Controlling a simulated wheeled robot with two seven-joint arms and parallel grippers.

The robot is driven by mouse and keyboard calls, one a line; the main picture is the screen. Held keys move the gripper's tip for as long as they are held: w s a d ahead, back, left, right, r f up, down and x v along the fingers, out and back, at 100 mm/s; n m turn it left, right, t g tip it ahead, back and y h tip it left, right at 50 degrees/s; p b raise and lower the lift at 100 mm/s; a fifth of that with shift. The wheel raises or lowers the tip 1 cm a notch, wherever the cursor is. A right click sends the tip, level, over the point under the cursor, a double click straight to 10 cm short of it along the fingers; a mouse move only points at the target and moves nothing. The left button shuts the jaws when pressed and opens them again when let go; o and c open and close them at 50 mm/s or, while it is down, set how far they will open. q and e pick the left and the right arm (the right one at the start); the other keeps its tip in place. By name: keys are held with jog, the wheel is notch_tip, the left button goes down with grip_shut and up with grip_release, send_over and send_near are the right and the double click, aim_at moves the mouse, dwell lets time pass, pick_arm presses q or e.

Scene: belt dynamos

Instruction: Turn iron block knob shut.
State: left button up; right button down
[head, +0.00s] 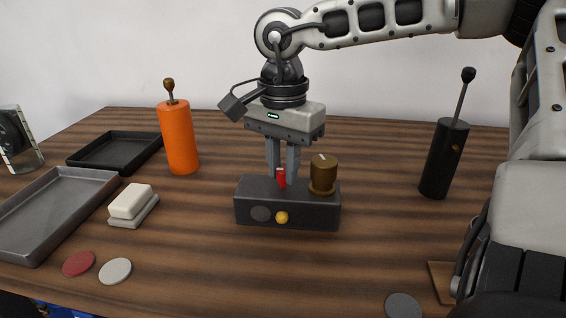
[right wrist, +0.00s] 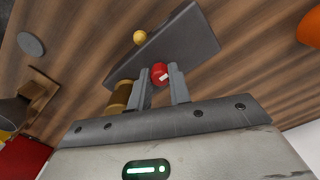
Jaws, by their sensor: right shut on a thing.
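The iron block (head: 287,213) is a dark grey box in the middle of the table. A small red knob (head: 281,178) stands on its top, and a larger brown knob (head: 323,173) with a pale mark stands at its right end. A yellow ball (head: 282,218) sits on its front face. My right gripper (head: 282,182) points down from above, its two fingers shut around the red knob. The right wrist view shows the red knob (right wrist: 160,73) with a white mark between the fingers. My left gripper is not in view.
An orange cylinder with a lever (head: 178,138) stands left of the block, a black one (head: 443,158) at right. Trays (head: 30,225) and a white block on a grey base (head: 130,203) lie at left. Flat discs (head: 115,271) lie near the front edge.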

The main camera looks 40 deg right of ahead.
aim_at(283, 170)
dwell(0.4)
jog(key=c, duration=1.3)
grip_release()
jog(key=shift+r, duration=0.1)
notch_tip(283, 170, up, 16)
jog(key=p, duration=0.2)
